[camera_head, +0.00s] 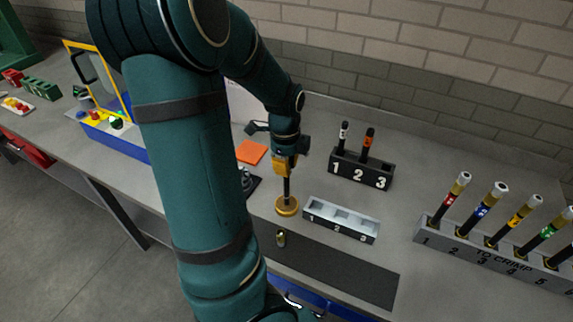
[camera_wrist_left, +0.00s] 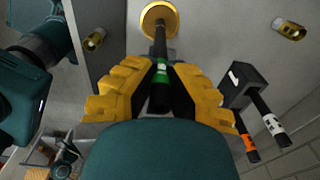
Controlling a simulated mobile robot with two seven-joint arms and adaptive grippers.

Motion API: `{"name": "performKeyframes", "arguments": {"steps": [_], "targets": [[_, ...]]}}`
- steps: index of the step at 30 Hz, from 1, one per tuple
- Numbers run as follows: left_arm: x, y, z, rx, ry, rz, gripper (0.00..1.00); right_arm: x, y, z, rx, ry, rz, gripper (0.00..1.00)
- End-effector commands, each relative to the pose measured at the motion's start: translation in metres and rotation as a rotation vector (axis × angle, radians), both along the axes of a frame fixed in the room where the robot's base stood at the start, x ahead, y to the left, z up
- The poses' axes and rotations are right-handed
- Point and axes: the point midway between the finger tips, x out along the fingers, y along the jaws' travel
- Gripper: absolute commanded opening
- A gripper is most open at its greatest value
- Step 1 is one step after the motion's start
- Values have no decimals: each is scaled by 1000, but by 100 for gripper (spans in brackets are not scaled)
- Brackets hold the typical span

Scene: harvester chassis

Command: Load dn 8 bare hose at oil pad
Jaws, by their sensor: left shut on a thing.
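My left gripper (camera_head: 286,162) has yellow fingers and is shut on a black hose (camera_head: 287,189), held upright. In the left wrist view, the left gripper (camera_wrist_left: 160,88) closes around the hose (camera_wrist_left: 161,48), which has a green band. The far end of the hose is at the round gold oil pad (camera_head: 287,208), and appears to meet it; I cannot tell whether it presses on it. The pad also shows in the left wrist view (camera_wrist_left: 147,20). My right gripper is not in view.
A black numbered rack (camera_head: 346,170) with two banded hoses stands behind right. A pale three-slot tray (camera_head: 341,225) and a small brass fitting (camera_head: 281,239) are near the pad. A grey "TO CRIMP" rack (camera_head: 468,247) holds several hoses at right.

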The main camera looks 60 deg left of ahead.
Motion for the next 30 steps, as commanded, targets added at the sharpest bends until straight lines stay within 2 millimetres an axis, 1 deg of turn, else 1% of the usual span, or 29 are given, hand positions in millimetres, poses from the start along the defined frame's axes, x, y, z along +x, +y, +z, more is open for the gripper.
{"name": "performKeyframes", "arguments": {"steps": [11, 14, 30], "targets": [[-1, -1, 0, -2, 3, 0, 0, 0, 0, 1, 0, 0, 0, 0], [-1, 0, 5, -2, 3, 0, 0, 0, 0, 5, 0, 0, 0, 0], [0, 0, 45, -1, 1, 0, 0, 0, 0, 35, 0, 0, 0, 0]]}}
